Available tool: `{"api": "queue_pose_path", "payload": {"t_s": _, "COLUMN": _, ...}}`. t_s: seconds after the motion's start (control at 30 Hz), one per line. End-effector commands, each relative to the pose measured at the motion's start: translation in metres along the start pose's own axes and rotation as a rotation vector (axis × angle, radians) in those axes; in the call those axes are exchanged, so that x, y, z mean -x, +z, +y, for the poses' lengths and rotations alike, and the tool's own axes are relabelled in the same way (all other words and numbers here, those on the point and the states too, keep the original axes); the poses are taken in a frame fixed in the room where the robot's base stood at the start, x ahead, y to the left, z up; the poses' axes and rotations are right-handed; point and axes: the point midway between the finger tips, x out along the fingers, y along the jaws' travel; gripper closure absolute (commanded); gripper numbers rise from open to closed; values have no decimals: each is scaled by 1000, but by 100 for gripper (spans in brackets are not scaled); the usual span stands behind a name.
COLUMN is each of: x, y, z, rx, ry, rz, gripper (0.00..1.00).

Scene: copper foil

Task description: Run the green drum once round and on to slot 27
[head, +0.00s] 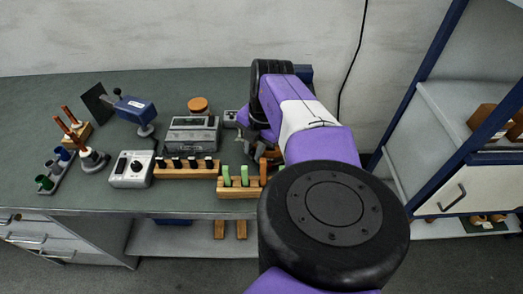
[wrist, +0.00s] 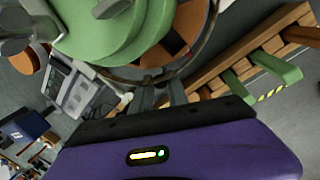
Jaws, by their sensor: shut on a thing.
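My gripper (head: 258,148) is at the back of the bench in the head view, low over the work there. It is shut on the green drum; the exact contact point is not clear. An orange-brown part and a thin dark ring show beside the drum in the wrist view. My arm hides the drum in the head view. No slot number can be read.
A wooden rack (head: 238,193) with upright green pieces stands close in front of my gripper. Left of it are another rack (head: 186,172), a grey instrument (head: 192,134) and a grey dial box (head: 132,169). A shelf unit (head: 440,110) stands right.

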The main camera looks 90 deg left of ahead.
Motion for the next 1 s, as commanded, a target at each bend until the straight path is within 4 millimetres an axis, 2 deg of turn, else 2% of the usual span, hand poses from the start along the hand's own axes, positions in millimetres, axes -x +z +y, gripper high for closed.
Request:
{"api": "queue_pose_path", "payload": {"t_s": 0.47, "x": 1, "y": 1, "z": 3, "rx": -11, "ry": 1, "rz": -6, "gripper": 100}}
{"api": "queue_pose_path", "payload": {"t_s": 0.5, "x": 1, "y": 2, "z": 3, "rx": -11, "ry": 2, "rz": -6, "gripper": 74}}
{"api": "queue_pose_path", "payload": {"t_s": 0.53, "x": 1, "y": 2, "z": 3, "rx": -11, "ry": 1, "rz": -6, "gripper": 72}}
{"api": "queue_pose_path", "payload": {"t_s": 0.83, "x": 0, "y": 1, "z": 3, "rx": -10, "ry": 0, "rz": -4, "gripper": 72}}
{"api": "queue_pose_path", "payload": {"t_s": 1.0, "x": 7, "y": 1, "z": 3, "rx": -10, "ry": 0, "rz": -4, "gripper": 72}}
